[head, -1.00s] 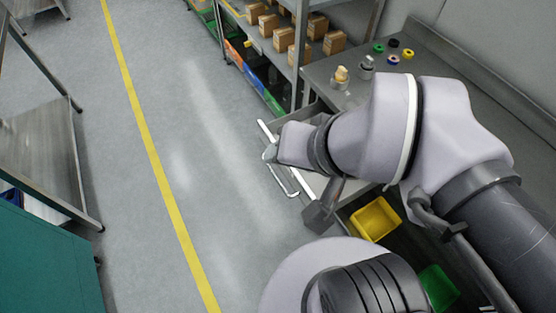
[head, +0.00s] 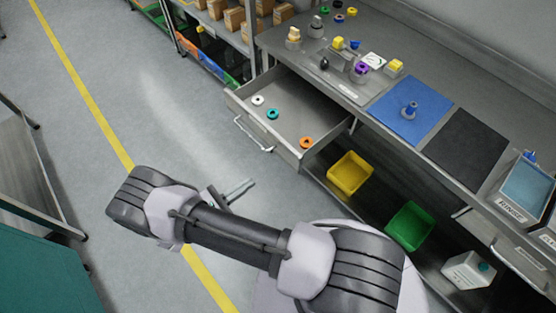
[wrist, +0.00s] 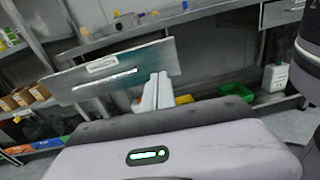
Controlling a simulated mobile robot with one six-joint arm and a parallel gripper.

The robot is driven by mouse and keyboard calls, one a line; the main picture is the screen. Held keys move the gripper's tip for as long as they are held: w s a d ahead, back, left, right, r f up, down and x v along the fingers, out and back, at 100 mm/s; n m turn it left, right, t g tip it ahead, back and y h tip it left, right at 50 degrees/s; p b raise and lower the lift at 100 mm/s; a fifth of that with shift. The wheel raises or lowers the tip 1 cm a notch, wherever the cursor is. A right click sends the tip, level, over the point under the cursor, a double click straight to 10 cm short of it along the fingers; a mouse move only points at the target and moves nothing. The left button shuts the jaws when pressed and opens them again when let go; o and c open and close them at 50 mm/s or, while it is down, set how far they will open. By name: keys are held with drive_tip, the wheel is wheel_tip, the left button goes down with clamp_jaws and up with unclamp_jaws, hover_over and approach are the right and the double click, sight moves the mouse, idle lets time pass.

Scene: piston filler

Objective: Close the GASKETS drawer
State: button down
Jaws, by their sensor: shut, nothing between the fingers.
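An open drawer (head: 233,104) sticks out from under the steel workbench. In it lie a white ring (head: 258,100), a teal ring (head: 272,114) and an orange ring (head: 306,142). Its bar handle (head: 252,137) is on the front, facing the aisle. My gripper (head: 240,188) is shut and empty, out over the floor in front of the drawer and apart from it, partly behind my arm. In the wrist view the drawer front (wrist: 150,60) with its label and handle stands tilted beyond my fingers (wrist: 157,90). The label is too blurred to read.
A yellow bin (head: 349,174) and a green bin (head: 410,227) sit on the lower shelf. The benchtop holds a blue mat (head: 400,112), a dark mat (head: 466,150) and small parts. Another labelled drawer (head: 520,262) is shut at right. The aisle floor is clear.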

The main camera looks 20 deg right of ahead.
drive_tip(key=f+t, duration=0.1)
drive_tip(key=n+b, duration=0.1)
drive_tip(key=b, duration=0.1)
approach(288, 157)
drive_tip(key=x, duration=0.7)
drive_tip(key=shift+a, duration=0.1)
drive_tip(key=shift+r, duration=0.1)
